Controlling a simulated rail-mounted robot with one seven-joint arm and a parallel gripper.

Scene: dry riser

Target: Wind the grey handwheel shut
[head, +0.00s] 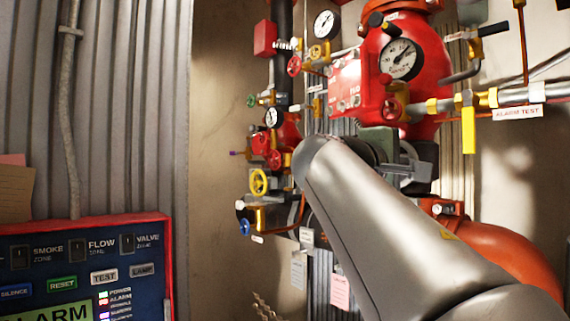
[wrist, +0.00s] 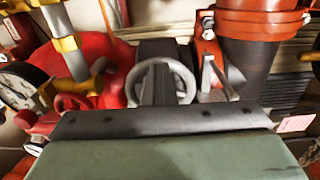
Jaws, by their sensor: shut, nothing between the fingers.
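The grey handwheel (wrist: 188,78) is in the upper middle of the wrist view, its ring showing on both sides of my gripper's fingers. My gripper (wrist: 158,80) is shut and empty, its fingers lined up with the middle of the wheel. Whether they touch the rim or hub I cannot tell. In the head view my gripper (head: 405,172) is at the red valve body, at the end of my arm. A piece of the grey wheel (head: 409,152) shows just behind it; the rest is hidden.
A red valve body with a gauge (head: 401,59) stands above my gripper. Smaller coloured valves, including a yellow handwheel (head: 259,182), are to the left. A yellow lever (head: 468,130) hangs at right. An alarm panel (head: 85,222) fills the lower left.

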